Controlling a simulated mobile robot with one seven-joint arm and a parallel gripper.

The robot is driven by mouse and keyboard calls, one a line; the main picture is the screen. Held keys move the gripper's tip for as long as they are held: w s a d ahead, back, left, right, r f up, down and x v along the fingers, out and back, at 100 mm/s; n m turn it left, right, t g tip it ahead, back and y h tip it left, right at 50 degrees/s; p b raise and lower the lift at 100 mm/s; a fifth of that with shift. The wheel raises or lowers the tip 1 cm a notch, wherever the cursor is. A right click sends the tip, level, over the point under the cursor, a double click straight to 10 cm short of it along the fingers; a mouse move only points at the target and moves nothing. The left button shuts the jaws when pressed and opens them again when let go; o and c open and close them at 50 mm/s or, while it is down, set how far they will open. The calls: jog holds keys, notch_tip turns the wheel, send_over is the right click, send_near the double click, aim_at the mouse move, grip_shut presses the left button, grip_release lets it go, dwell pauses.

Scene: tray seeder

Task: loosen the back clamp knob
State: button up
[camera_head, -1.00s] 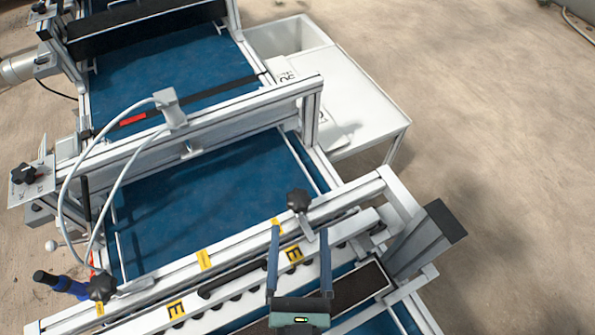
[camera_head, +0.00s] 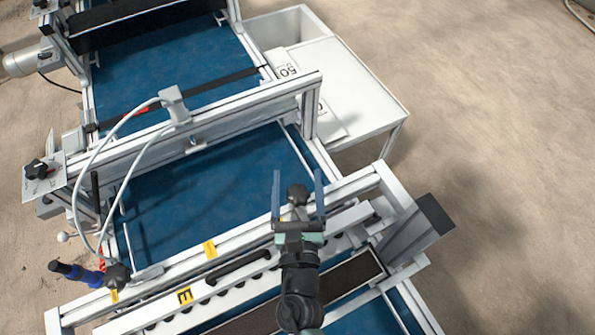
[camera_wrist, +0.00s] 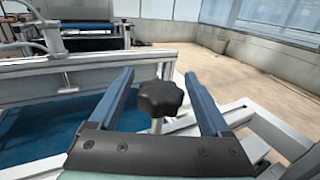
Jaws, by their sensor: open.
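A black lobed clamp knob (camera_head: 297,194) stands on a post at the right end of the seeder's near crossbar. A second black knob (camera_head: 117,275) sits at the left end of that bar, beside a blue-handled part. My gripper (camera_head: 298,178) is open, with one blue finger on each side of the right-hand knob. In the wrist view my gripper (camera_wrist: 158,78) shows the knob (camera_wrist: 160,98) upright between the fingers, with gaps on both sides. The post's lower part is hidden behind the gripper's palm.
The near crossbar (camera_head: 345,190) runs under the gripper, with a slotted rail in front. A taller metal crossbar (camera_head: 245,112) with white hoses lies beyond the blue belt (camera_head: 220,190). A white side table (camera_head: 365,88) stands at right. Bare floor lies further right.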

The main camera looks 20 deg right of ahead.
jog(key=shift+w+d, duration=0.25)
jog(key=shift+w, duration=0.3)
grip_shut()
